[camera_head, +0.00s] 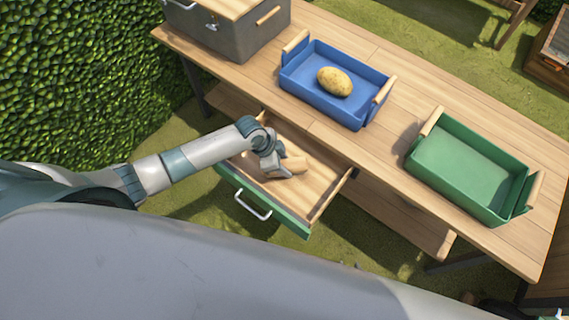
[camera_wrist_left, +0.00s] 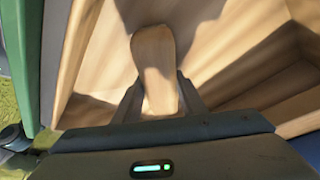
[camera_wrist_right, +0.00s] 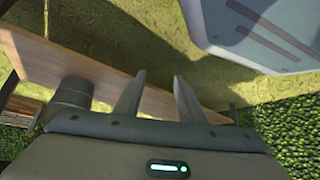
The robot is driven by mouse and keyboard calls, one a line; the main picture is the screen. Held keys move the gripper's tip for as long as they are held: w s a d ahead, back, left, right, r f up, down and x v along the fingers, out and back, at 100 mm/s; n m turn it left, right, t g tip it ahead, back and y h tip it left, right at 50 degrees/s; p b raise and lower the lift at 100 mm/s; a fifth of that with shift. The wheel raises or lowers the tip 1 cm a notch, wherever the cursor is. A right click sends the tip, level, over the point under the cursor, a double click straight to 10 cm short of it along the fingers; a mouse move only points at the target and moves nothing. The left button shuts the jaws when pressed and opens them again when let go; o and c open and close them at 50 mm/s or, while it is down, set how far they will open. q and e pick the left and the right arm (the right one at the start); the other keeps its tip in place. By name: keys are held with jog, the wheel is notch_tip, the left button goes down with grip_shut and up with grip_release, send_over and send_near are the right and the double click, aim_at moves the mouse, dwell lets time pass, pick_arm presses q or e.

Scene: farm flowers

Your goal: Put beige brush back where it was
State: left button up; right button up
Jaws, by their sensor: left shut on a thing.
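The beige brush (camera_head: 294,164) is in my left gripper (camera_head: 284,170), inside the open drawer (camera_head: 312,190) under the table. In the left wrist view the brush (camera_wrist_left: 154,62) stands between the two fingers of my left gripper (camera_wrist_left: 160,92), which are shut on it. The drawer floor lies behind it; whether the brush touches the floor I cannot tell. The drawer has a green front with a white handle. My right gripper (camera_wrist_right: 158,88) shows only in its own wrist view, with its fingers apart and nothing between them.
A blue crate (camera_head: 312,92) holding a potato (camera_head: 334,82) stands on the wooden table (camera_head: 392,142). An empty green crate (camera_head: 460,172) stands to its right. A grey box (camera_head: 262,40) with a wooden lid is at the far left end. A hedge (camera_head: 80,70) is at the left.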

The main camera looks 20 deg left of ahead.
pick_arm(q)
jog(key=shift+f, duration=0.1)
jog(key=o, duration=1)
jog(key=shift+o, duration=0.2)
jog(key=v, duration=1.2)
jog(key=shift+d, duration=0.1)
